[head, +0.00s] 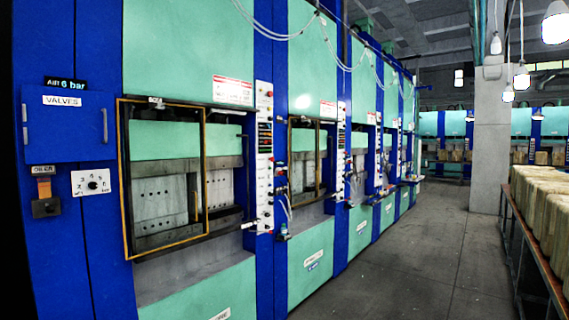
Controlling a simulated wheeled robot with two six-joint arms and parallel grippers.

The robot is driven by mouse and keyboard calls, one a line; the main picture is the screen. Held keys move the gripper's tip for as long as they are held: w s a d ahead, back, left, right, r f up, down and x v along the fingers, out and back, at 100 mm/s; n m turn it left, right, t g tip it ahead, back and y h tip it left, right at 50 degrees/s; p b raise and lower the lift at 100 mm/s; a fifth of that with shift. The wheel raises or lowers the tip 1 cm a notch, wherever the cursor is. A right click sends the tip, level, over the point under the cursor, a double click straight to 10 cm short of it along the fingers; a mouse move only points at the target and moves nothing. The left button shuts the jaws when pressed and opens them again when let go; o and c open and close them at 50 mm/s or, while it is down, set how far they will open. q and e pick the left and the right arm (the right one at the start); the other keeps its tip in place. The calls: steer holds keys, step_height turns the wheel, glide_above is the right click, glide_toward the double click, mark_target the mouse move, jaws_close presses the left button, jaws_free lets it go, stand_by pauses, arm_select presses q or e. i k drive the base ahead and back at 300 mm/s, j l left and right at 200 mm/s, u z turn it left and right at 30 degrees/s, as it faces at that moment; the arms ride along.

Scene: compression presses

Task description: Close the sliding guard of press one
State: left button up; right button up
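The nearest press (185,60) is green and blue, at the left of the head view. Its label at the bottom edge is cut off, so I cannot read a number. Its sliding guard (206,165) is a see-through panel in a thin yellow frame. The guard stands over the left part of the press opening. A slim upright handle (196,207) shows near its right edge. The right part of the opening (226,185) is uncovered, with grey metal platens inside. Neither of my grippers is in view.
A control panel (265,150) with buttons stands right of the opening. A blue valves cabinet (65,127) and a selector dial (92,183) are on the left. More presses recede rightward. The aisle floor (430,260) is clear; a rack of blocks (545,205) lines the right.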

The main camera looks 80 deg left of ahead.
mark_target(119, 132)
steer(key=k+j+u, duration=0.1)
steer(key=u, duration=0.35)
steer(key=j+u, duration=0.1)
steer(key=u, duration=0.35)
steer(key=k+j+u, duration=0.1)
steer(key=u, duration=0.3)
steer(key=j+u, duration=0.2)
steer(key=u, duration=0.25)
steer(key=j+u, duration=0.15)
steer(key=u, duration=0.3)
steer(key=j+u, duration=0.15)
steer(key=u, duration=0.3)
steer(key=j+u, duration=0.15)
steer(key=u, duration=0.25)
steer(key=i+u, duration=0.15)
steer(key=u, duration=0.3)
steer(key=j, duration=0.1)
